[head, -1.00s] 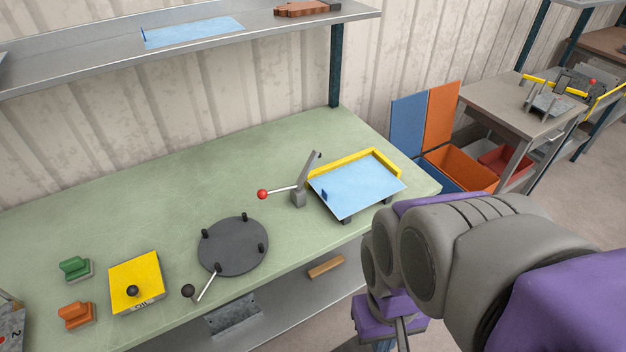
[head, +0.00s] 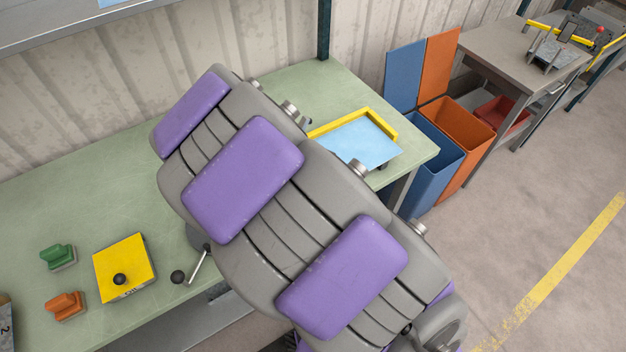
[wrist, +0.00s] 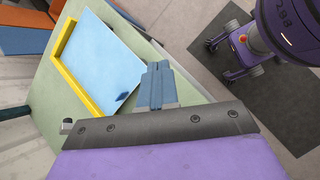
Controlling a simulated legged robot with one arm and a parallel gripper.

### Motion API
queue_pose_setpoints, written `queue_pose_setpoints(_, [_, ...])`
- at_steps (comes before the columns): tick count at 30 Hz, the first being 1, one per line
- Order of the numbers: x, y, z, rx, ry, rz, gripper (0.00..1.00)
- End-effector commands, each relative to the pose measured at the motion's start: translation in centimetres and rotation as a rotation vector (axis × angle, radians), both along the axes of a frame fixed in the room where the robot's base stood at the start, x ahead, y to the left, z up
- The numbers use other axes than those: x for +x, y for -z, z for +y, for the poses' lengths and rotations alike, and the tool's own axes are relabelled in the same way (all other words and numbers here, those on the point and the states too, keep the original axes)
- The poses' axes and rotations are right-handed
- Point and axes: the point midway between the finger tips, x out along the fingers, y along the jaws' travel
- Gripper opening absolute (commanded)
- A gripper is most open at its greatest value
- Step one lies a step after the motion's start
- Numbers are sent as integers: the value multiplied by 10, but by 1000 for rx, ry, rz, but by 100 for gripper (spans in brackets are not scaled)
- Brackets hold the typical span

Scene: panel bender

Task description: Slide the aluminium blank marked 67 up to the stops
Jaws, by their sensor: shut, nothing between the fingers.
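A light blue sheet (head: 358,142) lies on a low stand at the right end of the green bench, inside a yellow L-shaped stop (head: 385,122). In the wrist view the sheet (wrist: 103,62) has a small dark blue tab near its lower corner, and the yellow stop (wrist: 75,78) runs along two of its sides. I cannot read a number on it or tell whether its edges touch the stop. My gripper (wrist: 155,66) is shut and empty, appearing just right of the sheet. In the head view my arm hides the gripper.
A yellow plate with a black knob (head: 125,268), a green block (head: 58,256) and an orange block (head: 66,305) sit on the bench's left part. My arm covers most of the dark round disc. Blue (head: 432,150) and orange (head: 468,122) bins stand beyond the bench's right end.

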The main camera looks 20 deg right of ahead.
Motion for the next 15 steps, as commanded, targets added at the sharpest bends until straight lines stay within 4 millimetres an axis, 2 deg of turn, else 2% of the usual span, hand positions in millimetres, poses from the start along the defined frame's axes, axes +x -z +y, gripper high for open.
queue_pose_setpoints(1, [14,12,12,-32,-95,34,0])
queue_pose_setpoints(6, [46,48,56,-120,-377,142,0])
queue_pose_setpoints(10, [57,71,84,-163,-527,203,0])
queue_pose_setpoints(15, [63,86,99,-188,-622,241,0])
